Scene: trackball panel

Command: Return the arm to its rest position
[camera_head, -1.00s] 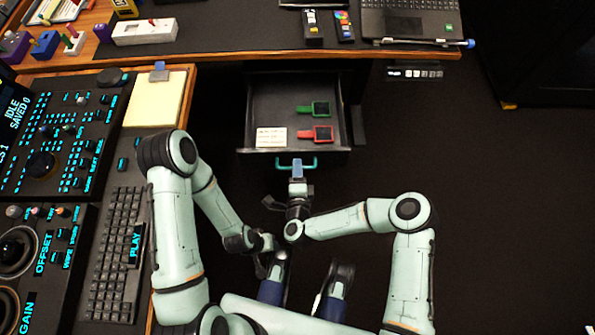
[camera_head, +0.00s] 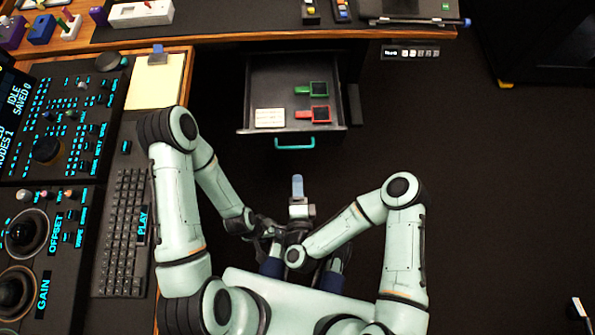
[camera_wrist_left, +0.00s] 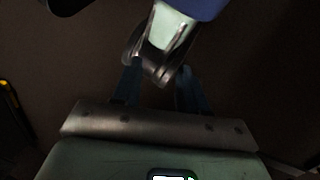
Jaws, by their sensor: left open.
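My right arm (camera_head: 345,231) comes in from the right and is folded in front of my body. Its gripper (camera_head: 297,183) points forward, apart from the teal drawer handle (camera_head: 295,142). Its blue fingertips overlap from above, so its opening cannot be told. My left arm (camera_head: 183,210) is bent, with its hand (camera_head: 264,229) close to the right wrist and its fingers mostly hidden there. In the left wrist view, the left gripper (camera_wrist_left: 158,88) has its two blue fingers spread apart. The drawer (camera_head: 296,100) under the desk stands open.
A green-strapped device (camera_head: 313,89), a red-strapped device (camera_head: 315,114) and a pale card (camera_head: 270,117) lie in the drawer. A keyboard (camera_head: 123,235) and control panel (camera_head: 60,125) are at left. The dark floor (camera_head: 500,200) at right is mostly clear.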

